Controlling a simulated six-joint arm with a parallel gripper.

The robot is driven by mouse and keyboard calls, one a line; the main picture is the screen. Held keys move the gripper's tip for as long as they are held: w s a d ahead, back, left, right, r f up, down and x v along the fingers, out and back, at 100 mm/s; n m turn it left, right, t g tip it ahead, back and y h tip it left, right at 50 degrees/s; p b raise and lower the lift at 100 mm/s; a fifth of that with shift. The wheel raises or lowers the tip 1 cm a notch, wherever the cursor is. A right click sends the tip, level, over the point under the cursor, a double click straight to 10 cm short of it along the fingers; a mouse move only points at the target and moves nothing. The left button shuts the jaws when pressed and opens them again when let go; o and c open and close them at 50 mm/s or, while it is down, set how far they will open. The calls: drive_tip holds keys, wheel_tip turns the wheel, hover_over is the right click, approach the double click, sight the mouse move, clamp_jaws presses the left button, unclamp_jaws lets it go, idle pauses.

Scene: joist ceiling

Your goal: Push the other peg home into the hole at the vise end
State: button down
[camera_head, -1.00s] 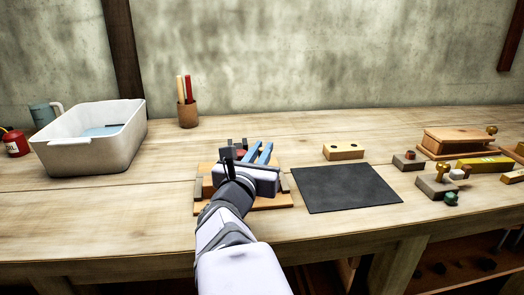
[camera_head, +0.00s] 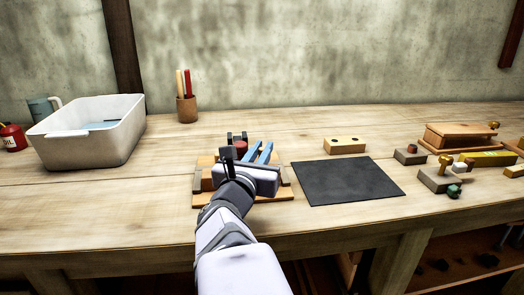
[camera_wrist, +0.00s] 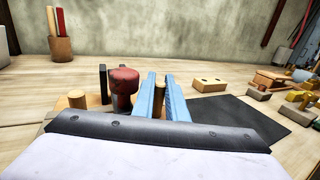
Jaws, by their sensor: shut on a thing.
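My gripper (camera_head: 259,152) has two long blue fingers, which also show in the wrist view (camera_wrist: 160,90). They are shut on a light wooden peg (camera_wrist: 159,103), whose upper end shows between them. Its lower end is hidden behind my gripper's body, so I cannot tell how deep it sits in a hole. The wooden board (camera_head: 284,197) lies below my gripper. The holes are hidden.
A dark mat (camera_head: 347,182) lies right of the board, with a two-holed wooden block (camera_head: 345,146) behind it. A white bin (camera_head: 93,146) stands left, and a pencil cup (camera_head: 187,109) behind. Several small tools and blocks crowd the right side.

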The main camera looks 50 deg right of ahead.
drive_tip(key=shift+f+b, duration=0.3)
drive_tip(key=shift+f, duration=0.2)
drive_tip(key=shift+f, duration=0.15)
drive_tip(key=c, duration=1.7)
unclamp_jaws()
drive_tip(key=shift+s, duration=0.15)
drive_tip(key=shift+r, duration=0.2)
drive_tip(key=shift+r, duration=0.1)
wheel_tip(320, 180, up, 2)
drive_tip(key=shift+r+p, duration=0.15)
drive_tip(key=shift+p, duration=1.1)
wheel_tip(320, 180, up, 8)
drive_tip(key=p, duration=0.8)
drive_tip(key=shift+s+d+f, duration=0.1)
drive_tip(key=shift+f, duration=0.1)
drive_tip(key=shift+r, duration=0.1)
